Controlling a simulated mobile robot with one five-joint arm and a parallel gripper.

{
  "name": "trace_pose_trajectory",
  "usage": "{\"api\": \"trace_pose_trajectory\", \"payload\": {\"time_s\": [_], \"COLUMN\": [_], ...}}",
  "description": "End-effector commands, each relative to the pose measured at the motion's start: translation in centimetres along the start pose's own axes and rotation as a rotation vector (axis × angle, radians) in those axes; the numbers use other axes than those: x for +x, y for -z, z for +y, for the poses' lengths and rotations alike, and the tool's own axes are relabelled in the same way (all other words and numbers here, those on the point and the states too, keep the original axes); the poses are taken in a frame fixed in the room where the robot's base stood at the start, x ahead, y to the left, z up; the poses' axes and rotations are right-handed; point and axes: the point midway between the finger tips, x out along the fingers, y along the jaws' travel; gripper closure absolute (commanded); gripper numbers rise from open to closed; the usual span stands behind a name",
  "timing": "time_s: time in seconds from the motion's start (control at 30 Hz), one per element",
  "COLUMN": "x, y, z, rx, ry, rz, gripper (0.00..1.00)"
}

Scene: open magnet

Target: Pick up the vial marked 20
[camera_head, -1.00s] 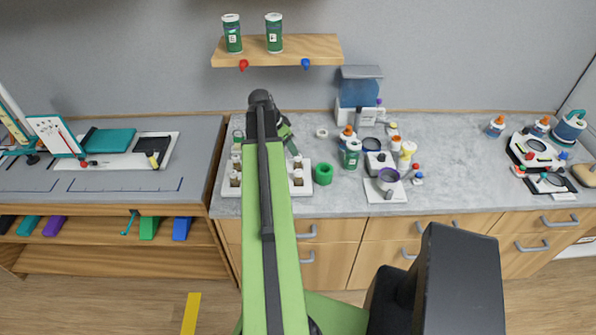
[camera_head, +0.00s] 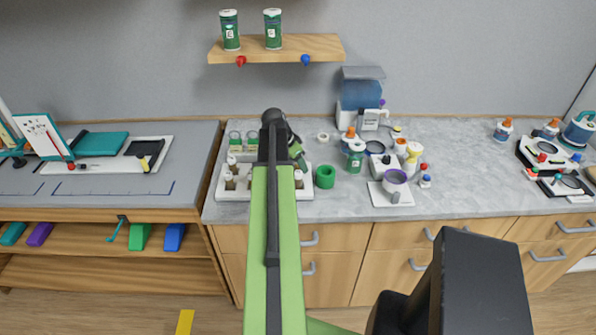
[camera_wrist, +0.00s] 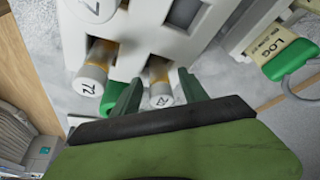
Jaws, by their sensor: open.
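A white vial rack (camera_head: 232,196) sits on the grey counter, left of the middle, partly hidden by my arm. It holds several white-capped vials. In the wrist view the rack (camera_wrist: 145,35) fills the upper middle. A vial with a white cap and amber body (camera_wrist: 160,92) stands between the fingers of my gripper (camera_wrist: 157,92). A second such vial (camera_wrist: 90,78) lies outside the left finger. Both caps bear a number that looks like 72. I cannot make out a cap marked 20. My gripper (camera_head: 297,151) is open; contact with the vial is unclear.
A green ring (camera_head: 325,177) stands just right of the rack. Bottles and a white stand with a purple ring (camera_head: 394,182) are farther right.

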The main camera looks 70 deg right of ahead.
Motion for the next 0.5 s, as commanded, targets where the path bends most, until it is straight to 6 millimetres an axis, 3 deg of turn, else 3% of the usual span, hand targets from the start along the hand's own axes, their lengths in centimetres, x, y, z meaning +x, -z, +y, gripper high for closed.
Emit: {"api": "trace_pose_trajectory", "payload": {"time_s": [0.07, 0.43, 0.5], "x": [-0.14, -0.16, -0.16], "y": [0.03, 0.0, 0.0], "z": [0.0, -0.03, -0.03], "rx": [0.0, -0.001, -0.001], "ry": [0.0, 0.0, 0.0], "rz": [0.0, 0.0, 0.0], "gripper": [0.5, 0.98, 1.0]}}
